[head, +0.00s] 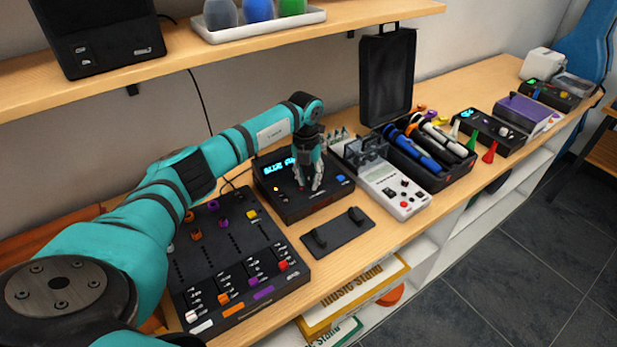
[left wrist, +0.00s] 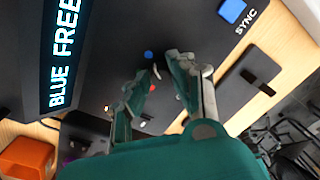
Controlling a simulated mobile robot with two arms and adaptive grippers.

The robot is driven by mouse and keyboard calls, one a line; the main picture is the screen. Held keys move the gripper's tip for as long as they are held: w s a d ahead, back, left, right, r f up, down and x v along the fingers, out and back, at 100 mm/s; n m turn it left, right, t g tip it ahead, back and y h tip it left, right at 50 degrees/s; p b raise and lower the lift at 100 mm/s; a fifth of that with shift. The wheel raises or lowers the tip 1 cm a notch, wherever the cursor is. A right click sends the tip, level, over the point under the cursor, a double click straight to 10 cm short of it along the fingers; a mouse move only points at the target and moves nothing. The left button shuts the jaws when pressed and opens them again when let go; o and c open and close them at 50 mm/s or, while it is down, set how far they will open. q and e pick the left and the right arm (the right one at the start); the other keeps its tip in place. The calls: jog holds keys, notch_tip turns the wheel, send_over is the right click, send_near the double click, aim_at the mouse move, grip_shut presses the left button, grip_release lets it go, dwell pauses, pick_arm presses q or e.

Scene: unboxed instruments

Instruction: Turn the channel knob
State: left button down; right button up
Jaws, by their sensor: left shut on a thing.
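A black device (head: 296,210) with a lit display (head: 277,167) stands on the wooden shelf. In the left wrist view the display (left wrist: 64,50) reads "BLUE FREE". My left gripper (head: 309,186) points down onto the device's top, right of the display. In the left wrist view my left gripper (left wrist: 160,76) has its fingers on either side of the channel knob (left wrist: 156,71), shut on it. The dark knob shows a white pointer, with blue and red dots near it. A blue SYNC button (left wrist: 232,10) lies to the side. My right gripper is not in view.
A black mixer (head: 234,249) with knobs and faders stands left of the device. A small dark tray (head: 338,234) lies in front. A grey-white instrument (head: 395,190) and a case of microphones (head: 430,164) stand to the right. A shelf (head: 200,60) hangs above.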

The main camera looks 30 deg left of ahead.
aim_at(307, 180)
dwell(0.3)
pick_arm(q)
jog(key=c, duration=1.1)
grip_release()
jog(key=shift+c, duration=0.2)
notch_tip(307, 180, up, 12)
jog(key=shift+a, duration=0.2)
jog(key=shift+s, duration=0.15)
